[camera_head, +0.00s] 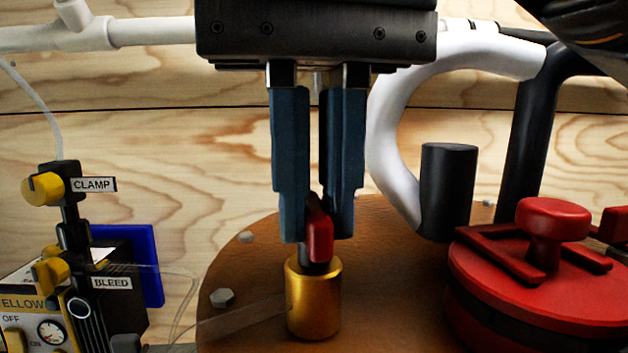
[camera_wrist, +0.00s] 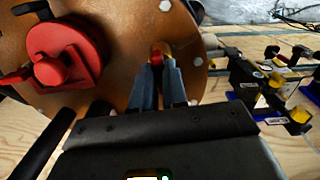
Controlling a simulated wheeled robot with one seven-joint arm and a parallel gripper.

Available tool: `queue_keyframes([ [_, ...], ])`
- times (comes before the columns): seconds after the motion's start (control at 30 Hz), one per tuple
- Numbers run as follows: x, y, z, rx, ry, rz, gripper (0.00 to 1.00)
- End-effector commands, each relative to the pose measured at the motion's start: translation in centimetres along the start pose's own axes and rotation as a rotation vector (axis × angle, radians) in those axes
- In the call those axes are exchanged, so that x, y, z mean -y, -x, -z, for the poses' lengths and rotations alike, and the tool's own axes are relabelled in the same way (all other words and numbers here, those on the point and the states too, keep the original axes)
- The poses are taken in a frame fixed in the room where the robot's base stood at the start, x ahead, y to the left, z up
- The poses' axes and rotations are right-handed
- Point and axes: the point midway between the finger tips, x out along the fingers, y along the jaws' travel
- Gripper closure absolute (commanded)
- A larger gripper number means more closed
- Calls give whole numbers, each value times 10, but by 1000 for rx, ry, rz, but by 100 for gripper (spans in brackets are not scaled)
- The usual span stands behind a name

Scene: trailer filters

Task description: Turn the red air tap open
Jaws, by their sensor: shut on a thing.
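The red air tap (camera_head: 319,232) is a small red lever on top of a brass-coloured cylinder (camera_head: 313,300), which stands on a brown round plate. My gripper (camera_head: 319,225) comes down from above, and its two blue fingers are shut on the red lever, one on each side. In the wrist view the tap (camera_wrist: 157,59) shows as a small red piece between the fingertips of my gripper (camera_wrist: 160,68). The fingers hide part of the lever, so its exact turn is hard to tell.
A red lid with a knob (camera_head: 543,235) stands close on the right, beside a black cylinder (camera_head: 447,190) and a white curved pipe (camera_head: 390,130). At left are a CLAMP valve (camera_head: 55,188) and a yellow BLEED valve (camera_head: 52,272) with thin clear tubing.

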Motion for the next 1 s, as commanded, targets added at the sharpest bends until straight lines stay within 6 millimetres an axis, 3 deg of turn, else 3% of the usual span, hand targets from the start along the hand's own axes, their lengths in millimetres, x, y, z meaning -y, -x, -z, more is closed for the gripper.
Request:
queue_keyframes([
  [0.37,0,1,0,-2,6,1,100],
  [0.4,0,1,0,-2,6,1,86],
  [0.67,0,1,0,-1,5,1,62],
  [1.0,0,7,0,-1,5,1,62],
])
